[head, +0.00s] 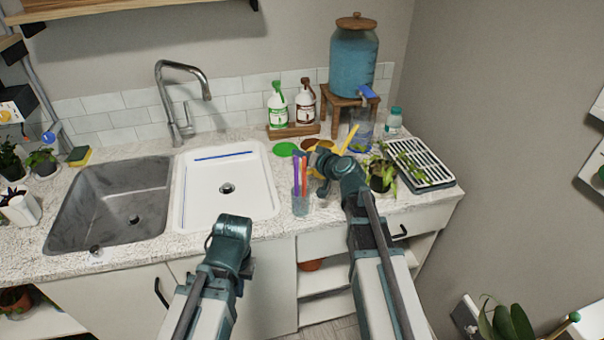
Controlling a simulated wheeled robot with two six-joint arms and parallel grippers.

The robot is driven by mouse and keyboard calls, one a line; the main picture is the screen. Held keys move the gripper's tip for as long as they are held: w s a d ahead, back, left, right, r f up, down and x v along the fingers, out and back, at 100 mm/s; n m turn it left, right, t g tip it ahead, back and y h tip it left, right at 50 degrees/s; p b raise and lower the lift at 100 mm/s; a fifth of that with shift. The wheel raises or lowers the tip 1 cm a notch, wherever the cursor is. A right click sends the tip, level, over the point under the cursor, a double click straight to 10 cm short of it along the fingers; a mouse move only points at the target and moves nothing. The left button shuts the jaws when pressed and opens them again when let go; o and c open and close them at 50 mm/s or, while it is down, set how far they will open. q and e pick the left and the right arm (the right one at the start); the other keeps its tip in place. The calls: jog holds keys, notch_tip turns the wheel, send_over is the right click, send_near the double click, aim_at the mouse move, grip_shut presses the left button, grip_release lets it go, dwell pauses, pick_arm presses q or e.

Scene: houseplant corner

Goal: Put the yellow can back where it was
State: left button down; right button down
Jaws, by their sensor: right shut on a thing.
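The yellow can is mostly hidden behind my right gripper and wrist. Its long yellow spout (349,138) shows, rising up and to the right, and a little yellow shows beside the jaws. My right gripper (320,167) is shut on the can over the counter, right of the white sink. I cannot tell if the can touches the counter. A green disc (285,149) and a brown disc (321,145) lie on the counter just behind it. My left gripper (232,238) is in front of the white sink, away from the can; its fingers are not clearly visible.
A glass of colored sticks (300,200) stands close left of my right gripper. A potted plant (381,175) and a drying rack (422,163) are to the right. Two bottles (291,104) and a blue dispenser (353,58) stand behind.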

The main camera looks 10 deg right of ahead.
jog(key=shift+f, duration=0.1)
notch_tip(320, 180, down, 4)
jog(key=b, duration=0.3)
jog(key=shift+b, duration=0.35)
jog(key=shift+r, duration=0.2)
jog(key=shift+f, duration=0.15)
jog(key=c, duration=1.3)
grip_release()
jog(key=o, duration=0.4)
